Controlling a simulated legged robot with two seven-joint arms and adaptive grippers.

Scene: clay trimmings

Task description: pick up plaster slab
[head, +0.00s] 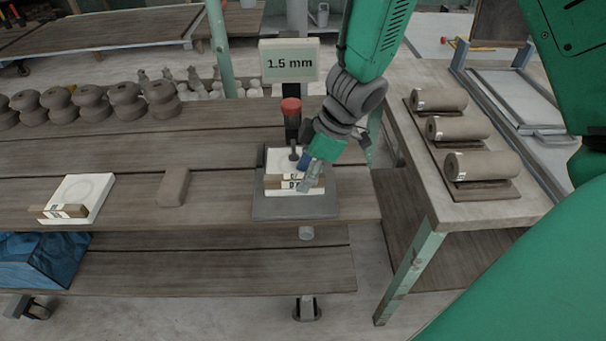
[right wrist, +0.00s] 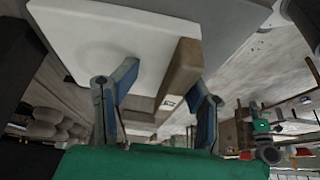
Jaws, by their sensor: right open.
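A white plaster slab (head: 281,157) with a labelled wooden strip (head: 285,191) along its front edge sits on the dark plate (head: 262,208) of a thickness gauge. My right gripper (head: 308,172) is over the slab's right front part, pointing down, and hides some of it. In the right wrist view the gripper (right wrist: 160,85) is open, with the brown strip (right wrist: 180,72) between its blue-padded fingers and the white slab (right wrist: 105,45) beyond. I cannot tell whether the fingers touch it. My left gripper is out of view.
The gauge has a red-topped post (head: 291,108) and a 1.5 mm display (head: 289,62). A second white slab (head: 82,190) and a brown block (head: 173,187) lie left on the bench. Clay rolls (head: 482,166) lie on the right table. Bench space between block and gauge is clear.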

